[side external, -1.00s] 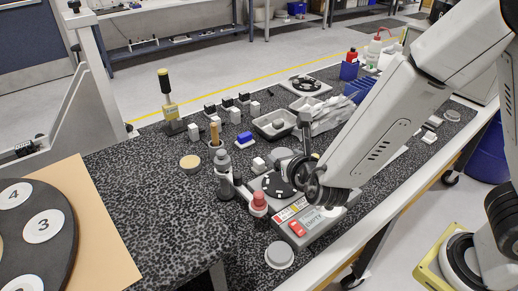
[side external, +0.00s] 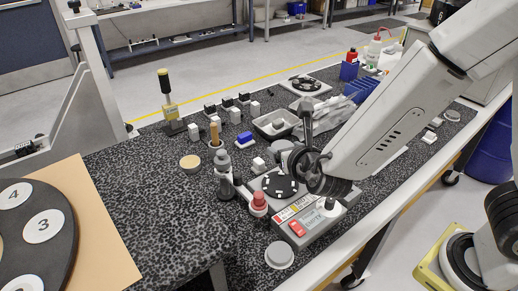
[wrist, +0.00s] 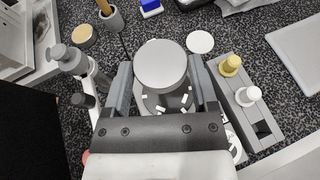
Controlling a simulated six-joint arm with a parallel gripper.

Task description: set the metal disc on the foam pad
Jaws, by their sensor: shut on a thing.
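My gripper (wrist: 160,95) is shut on a round grey metal disc (wrist: 161,66), with one finger at each side. The disc is above a black round plate with white pieces (wrist: 170,100), which also shows in the side external view (side external: 279,185). In that view my gripper's dark wrist parts cover much of the disc. A flat white disc (wrist: 200,42) lies beyond the gripper. I cannot tell for sure which is the foam pad.
A grey control box (side external: 305,222) with red and yellow labels stands beside the black plate. A red-topped knob (side external: 258,203) and a grey upright post (side external: 224,178) stand close left. A wooden handle in a cup (side external: 215,133) is behind.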

